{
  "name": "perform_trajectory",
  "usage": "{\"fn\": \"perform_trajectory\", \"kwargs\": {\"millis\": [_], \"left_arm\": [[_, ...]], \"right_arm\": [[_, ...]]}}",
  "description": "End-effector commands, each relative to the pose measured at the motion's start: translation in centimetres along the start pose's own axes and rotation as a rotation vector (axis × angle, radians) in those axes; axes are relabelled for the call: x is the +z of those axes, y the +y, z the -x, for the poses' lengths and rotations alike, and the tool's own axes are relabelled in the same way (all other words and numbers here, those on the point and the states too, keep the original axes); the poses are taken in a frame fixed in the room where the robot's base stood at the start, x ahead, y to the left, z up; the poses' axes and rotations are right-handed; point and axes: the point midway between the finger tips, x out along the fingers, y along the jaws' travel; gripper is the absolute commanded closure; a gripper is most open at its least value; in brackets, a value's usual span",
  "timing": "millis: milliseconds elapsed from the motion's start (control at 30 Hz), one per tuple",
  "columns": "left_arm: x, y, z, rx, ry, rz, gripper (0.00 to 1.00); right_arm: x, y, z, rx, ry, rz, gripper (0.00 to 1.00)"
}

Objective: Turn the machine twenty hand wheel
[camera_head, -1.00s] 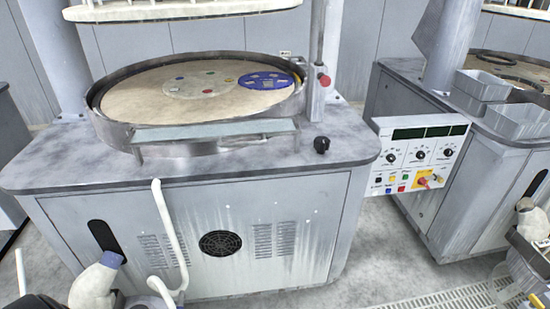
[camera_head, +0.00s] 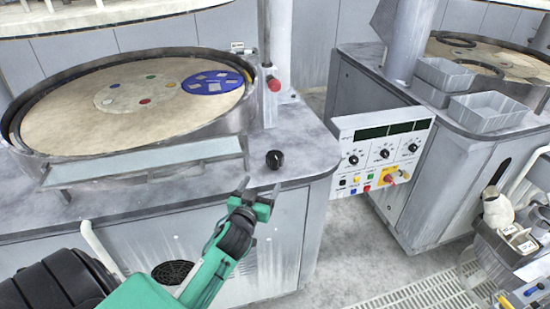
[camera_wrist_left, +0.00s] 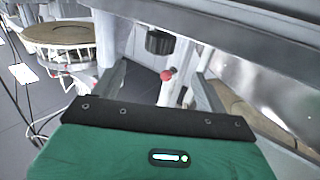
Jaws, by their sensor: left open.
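The hand wheel, a small black knob (camera_head: 274,159), stands on the front right corner of the near machine's grey top. It also shows in the left wrist view as a dark ribbed knob (camera_wrist_left: 160,41) near the top, between the finger sides. My left gripper (camera_head: 257,190) is open and empty, just in front of and slightly left of the knob, at the machine's front edge. The fingers appear apart from the knob. I cannot read a number on the machine. My right gripper is not in view.
A round platen (camera_head: 120,110) with a metal rim fills the machine top. A post with a red knob (camera_head: 274,85) rises behind the hand wheel. A control panel (camera_head: 380,150) stands to the right. Grey bins (camera_head: 487,113) sit on the neighbouring machine. The floor between the machines is clear.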

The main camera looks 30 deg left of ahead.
Motion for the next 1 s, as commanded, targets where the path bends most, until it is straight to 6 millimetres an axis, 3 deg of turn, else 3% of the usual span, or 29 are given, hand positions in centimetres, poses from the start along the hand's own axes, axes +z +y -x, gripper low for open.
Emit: {"fn": "perform_trajectory", "kwargs": {"millis": [267, 700, 1000], "left_arm": [[-0.7, -0.1, -3.1, 0.003, 0.015, 0.000, 0.25], [-0.7, 0.0, -11.3, 0.003, 0.013, 0.001, 0.25], [-0.5, 0.0, -13.8, 0.003, 0.012, 0.002, 0.25]], "right_arm": [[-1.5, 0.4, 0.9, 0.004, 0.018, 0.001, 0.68], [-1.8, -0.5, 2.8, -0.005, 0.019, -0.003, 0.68], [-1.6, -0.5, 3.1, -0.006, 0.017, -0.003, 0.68]]}}
